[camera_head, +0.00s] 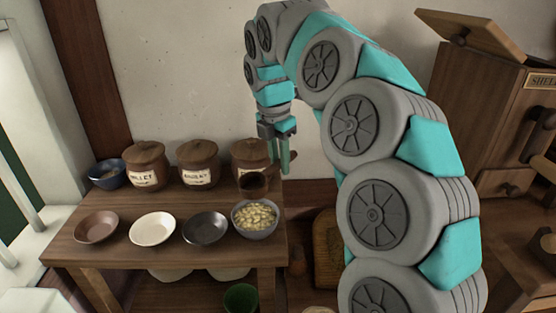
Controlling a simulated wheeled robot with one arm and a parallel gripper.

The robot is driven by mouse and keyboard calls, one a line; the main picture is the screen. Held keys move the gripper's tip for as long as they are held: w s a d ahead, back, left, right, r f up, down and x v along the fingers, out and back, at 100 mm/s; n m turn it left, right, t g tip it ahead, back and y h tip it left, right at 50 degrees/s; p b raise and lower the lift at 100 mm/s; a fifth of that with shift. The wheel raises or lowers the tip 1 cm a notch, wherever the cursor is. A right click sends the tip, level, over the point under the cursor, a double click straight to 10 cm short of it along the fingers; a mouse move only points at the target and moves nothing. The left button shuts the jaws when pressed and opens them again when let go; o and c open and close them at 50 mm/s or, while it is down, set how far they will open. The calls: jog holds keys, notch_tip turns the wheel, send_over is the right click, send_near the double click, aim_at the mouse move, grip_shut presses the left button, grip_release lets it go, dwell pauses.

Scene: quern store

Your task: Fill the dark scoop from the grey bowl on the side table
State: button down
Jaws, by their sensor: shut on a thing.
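A grey bowl (257,236) heaped with pale yellow pieces stands at the right front corner of the wooden side table (130,222). The dark scoop (253,183) shows above and behind that bowl, in front of the right-hand jar. It appears apart from the bowl, and I cannot make out what is inside it. My gripper (284,165) points down with its green fingers just right of the scoop. It is shut on the scoop; the grip point itself is small and partly hidden.
A brown dish (97,228), a white dish (153,229) and a dark dish (205,229) line the table's front. Behind stand a blue bowl (107,174) and lidded jars (198,165). A green pot (241,298) is below. A wooden cabinet (486,110) stands right.

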jog(key=t+h, duration=0.1)
jog(key=h, duration=0.1)
jog(key=t+h, duration=0.2)
jog(key=shift+s+f+t, duration=0.15)
jog(key=shift+f+t, duration=0.05)
jog(key=shift+t, duration=0.1)
notch_tip(320, 180, down, 6)
jog(key=b, duration=0.3)
jog(key=shift+f, duration=0.15)
jog(key=shift+s+a+b, duration=0.65)
jog(key=shift+a+b, duration=0.25)
jog(key=shift+w+d+f+b, duration=0.1)
jog(key=shift+f+b, duration=0.1)
jog(key=shift+b, duration=0.1)
jog(key=shift+d+r+g+y+p, duration=0.1)
jog(key=shift+r+g+y+p, duration=0.25)
jog(key=shift+p, duration=0.2)
jog(key=shift+f+p, duration=0.15)
jog(key=shift+p, duration=0.45)
jog(key=p, duration=0.1)
jog(key=g+y+p, duration=0.1)
jog(key=p, duration=0.1)
jog(key=shift+w+d+f, duration=0.1)
jog(key=shift+w+d, duration=0.25)
